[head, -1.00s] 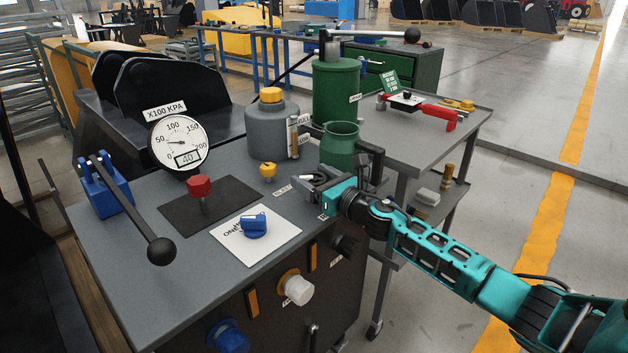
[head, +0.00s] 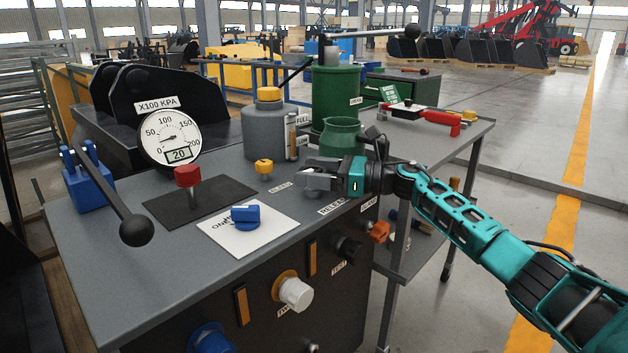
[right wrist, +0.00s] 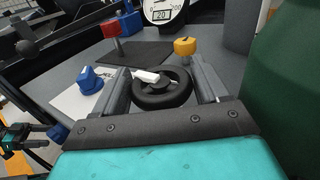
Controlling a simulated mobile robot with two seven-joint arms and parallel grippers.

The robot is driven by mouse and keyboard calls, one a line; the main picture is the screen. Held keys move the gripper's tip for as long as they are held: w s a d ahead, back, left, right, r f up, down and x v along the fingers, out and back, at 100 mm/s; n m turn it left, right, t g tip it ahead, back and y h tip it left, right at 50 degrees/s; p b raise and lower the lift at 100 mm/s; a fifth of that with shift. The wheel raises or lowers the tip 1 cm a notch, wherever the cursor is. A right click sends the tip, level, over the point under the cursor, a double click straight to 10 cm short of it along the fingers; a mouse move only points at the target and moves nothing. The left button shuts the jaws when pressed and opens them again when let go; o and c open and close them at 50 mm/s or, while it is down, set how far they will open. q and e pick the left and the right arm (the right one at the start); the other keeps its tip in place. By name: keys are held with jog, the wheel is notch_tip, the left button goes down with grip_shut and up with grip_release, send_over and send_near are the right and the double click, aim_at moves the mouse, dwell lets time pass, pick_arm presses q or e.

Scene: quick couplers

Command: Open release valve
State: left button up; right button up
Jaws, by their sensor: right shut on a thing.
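In the head view the gripper hides the wheel. The pressure gauge (head: 168,138) reads 20 on its display; it also shows in the right wrist view (right wrist: 163,12). My left gripper does not show in the head view.
A green cylinder (head: 334,95) and green jug (head: 342,137) stand close behind the gripper.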

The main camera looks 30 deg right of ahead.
aim_at(314, 169)
dwell(0.4)
jog(key=o, duration=1)
jog(key=shift+c, duration=0.2)
jog(key=shift+r, duration=0.1)
jog(key=shift+r, duration=0.35)
pick_arm(q)
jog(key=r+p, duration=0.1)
jog(key=p, duration=0.1)
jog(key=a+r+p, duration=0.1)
jog(key=p, duration=0.2)
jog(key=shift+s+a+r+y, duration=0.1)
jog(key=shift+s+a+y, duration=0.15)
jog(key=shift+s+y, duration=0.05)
pick_arm(e)
notch_tip(314, 169, up, 19)
jog(key=shift+r, duration=0.1)
